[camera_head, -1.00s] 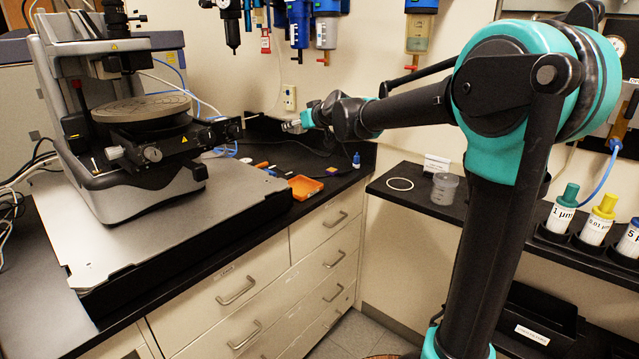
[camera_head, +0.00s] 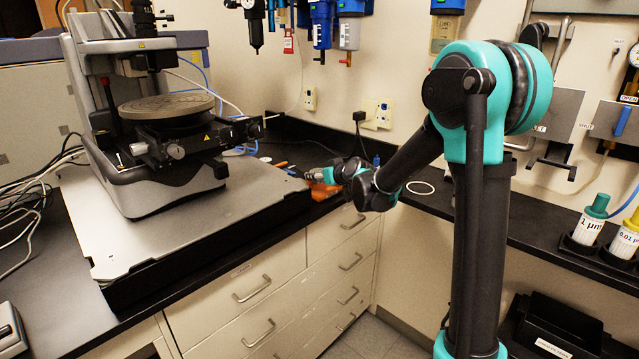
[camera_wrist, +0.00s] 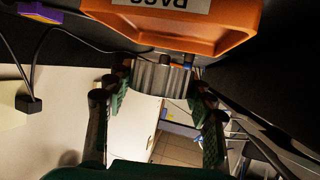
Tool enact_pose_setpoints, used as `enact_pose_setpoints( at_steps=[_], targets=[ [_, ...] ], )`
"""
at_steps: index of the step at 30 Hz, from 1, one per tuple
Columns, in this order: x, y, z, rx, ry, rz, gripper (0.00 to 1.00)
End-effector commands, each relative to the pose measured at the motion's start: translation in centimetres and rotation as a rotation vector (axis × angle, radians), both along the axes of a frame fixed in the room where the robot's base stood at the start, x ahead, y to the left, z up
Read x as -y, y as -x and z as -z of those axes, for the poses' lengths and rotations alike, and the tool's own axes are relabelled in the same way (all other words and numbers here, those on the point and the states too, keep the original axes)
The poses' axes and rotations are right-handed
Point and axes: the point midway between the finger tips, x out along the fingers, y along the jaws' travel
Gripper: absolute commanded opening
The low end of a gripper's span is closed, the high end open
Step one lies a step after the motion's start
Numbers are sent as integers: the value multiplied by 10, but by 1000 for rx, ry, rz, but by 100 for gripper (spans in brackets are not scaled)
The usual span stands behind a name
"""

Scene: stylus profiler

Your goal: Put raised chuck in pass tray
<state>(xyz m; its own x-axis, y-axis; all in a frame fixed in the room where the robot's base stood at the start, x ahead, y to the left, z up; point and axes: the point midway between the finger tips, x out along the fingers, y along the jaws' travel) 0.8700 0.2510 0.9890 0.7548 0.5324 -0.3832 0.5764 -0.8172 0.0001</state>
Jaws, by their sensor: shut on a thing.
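My gripper (camera_wrist: 161,84) is shut on a grey ribbed metal piece, the raised chuck (camera_wrist: 158,77), which sits between the fingertips in the wrist view. The orange pass tray (camera_wrist: 180,42) is just beyond it, with its label upside down in the picture. I cannot tell whether the chuck is over the tray or short of its rim. In the head view my gripper (camera_head: 312,175) is low at the orange tray (camera_head: 327,192), near the bench's front edge. It partly hides the tray, and the chuck cannot be made out there.
The stylus profiler (camera_head: 160,130), with a round stage (camera_head: 166,106), stands on a grey slab (camera_head: 190,215) to the left. A purple and yellow item (camera_wrist: 40,14) lies left of the tray. A white ring (camera_head: 418,188) lies on the right bench.

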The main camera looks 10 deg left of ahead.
Motion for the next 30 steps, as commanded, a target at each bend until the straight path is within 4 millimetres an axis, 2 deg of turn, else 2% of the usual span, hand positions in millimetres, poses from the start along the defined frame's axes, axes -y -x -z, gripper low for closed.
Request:
enact_pose_setpoints(
  at_steps=[3,6,18,19,21,30],
  targets=[
    [0,-1,18,0,0,0,0],
    [0,0,28,0,0,0,0],
    [0,0,33,0,0,0,0],
    [0,0,33,0,0,0,54],
    [0,0,33,0,0,0,62],
    [0,0,32,0,0,0,62]
  ],
)
